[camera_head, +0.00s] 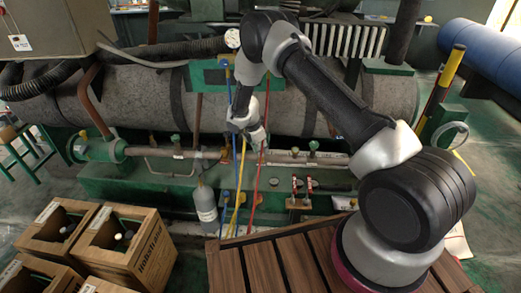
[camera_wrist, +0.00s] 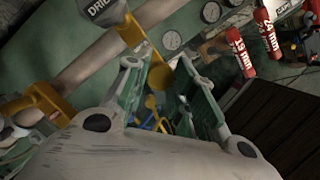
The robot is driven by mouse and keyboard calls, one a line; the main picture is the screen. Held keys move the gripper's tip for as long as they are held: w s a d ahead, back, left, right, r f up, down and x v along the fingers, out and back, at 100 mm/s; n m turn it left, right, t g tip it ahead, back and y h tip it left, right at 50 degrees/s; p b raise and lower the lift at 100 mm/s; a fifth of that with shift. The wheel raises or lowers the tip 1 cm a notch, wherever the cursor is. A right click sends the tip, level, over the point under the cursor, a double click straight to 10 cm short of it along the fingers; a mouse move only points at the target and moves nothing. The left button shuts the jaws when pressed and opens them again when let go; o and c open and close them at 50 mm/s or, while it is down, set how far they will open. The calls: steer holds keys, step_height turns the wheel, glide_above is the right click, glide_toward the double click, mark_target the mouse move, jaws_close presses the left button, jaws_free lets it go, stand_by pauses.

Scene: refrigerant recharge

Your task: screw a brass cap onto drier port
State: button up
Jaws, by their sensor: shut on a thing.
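My gripper (camera_head: 252,132) hangs in front of the long horizontal pipe in the head view. In the wrist view its two fingers (camera_wrist: 160,68) stand on either side of a small yellow-brass piece, which looks like the brass cap (camera_wrist: 157,78). The fingers are shut on it, though its outline is partly hidden. A dark tag reading "DRIE…" (camera_wrist: 103,9) hangs on the pipe just past the fingertips, above a yellow fitting (camera_wrist: 130,32). The drier port itself is not clearly seen; I cannot tell whether the cap touches it.
Red-handled tools marked in mm (camera_wrist: 240,52) show at the wrist view's right. A grey cylinder (camera_head: 205,205) and blue, yellow and red hoses (camera_head: 257,190) stand below my gripper. A slatted wooden table (camera_head: 285,262) is in front.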

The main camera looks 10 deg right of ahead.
steer(key=shift+m+g, duration=0.6)
steer(key=shift+m, duration=1.6)
steer(key=shift+w, duration=0.1)
steer(key=shift+f+m, duration=0.1)
steer(key=shift+m, duration=0.6)
steer(key=o, duration=0.6)
steer(key=shift+m+g, duration=0.3)
steer(key=shift+m, duration=0.1)
steer(key=o, duration=0.5)
steer(key=shift+r, duration=2.3)
